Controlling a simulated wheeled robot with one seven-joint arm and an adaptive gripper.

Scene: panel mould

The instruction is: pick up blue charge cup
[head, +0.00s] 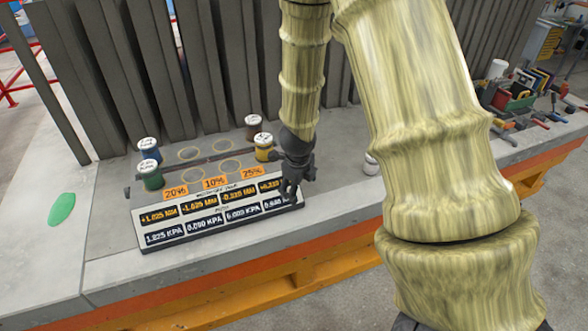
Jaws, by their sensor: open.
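The blue charge cup (152,156) has a white lid and stands upright at the left end of the panel's cup area. A green cup (152,182) with a white lid stands just in front of it. My gripper (291,188) is open and points down at the right end of the display panel, well to the right of the blue cup. Nothing shows between its fingers, though the fingertips are small and dark here.
A brown cup (253,124) and a yellow cup (264,150) stand close to my gripper's left. The tilted display panel (140,222) is in front. Grey upright slats (205,75) rise behind. A white-lidded cup (371,165) and tools stand right. Empty ring marks lie between the cups.

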